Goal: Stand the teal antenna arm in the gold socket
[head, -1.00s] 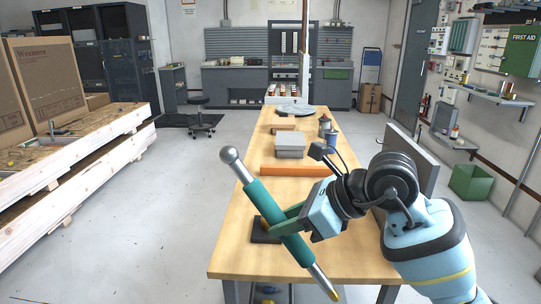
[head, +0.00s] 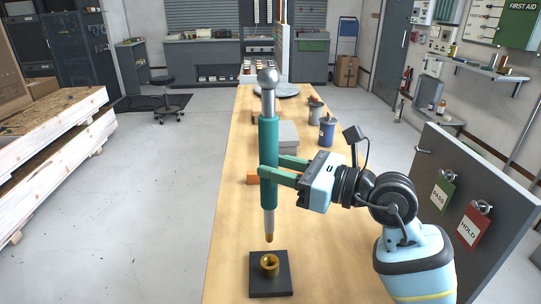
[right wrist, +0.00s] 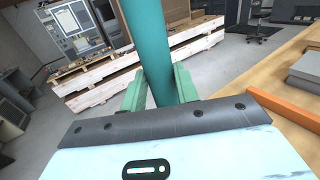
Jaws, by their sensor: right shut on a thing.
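The teal antenna arm (head: 269,135) stands nearly upright in the head view, with a grey ball at its top and a gold tip at its bottom. My right gripper (head: 268,172) is shut on its teal middle; the right wrist view also shows the teal shaft (right wrist: 149,55) between the green fingers (right wrist: 157,88). The gold socket (head: 270,263) is a ring on a dark square base (head: 270,285) on the table. In the head view the gold tip appears just above the socket, apart from it. My left gripper is not in view.
The wooden table (head: 222,240) runs away from me. An orange bar (head: 253,177), a grey box (head: 289,135) and a blue can (head: 327,132) lie beyond the arm. A grey panel with PASS and HOLD tags (head: 470,222) stands at the right.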

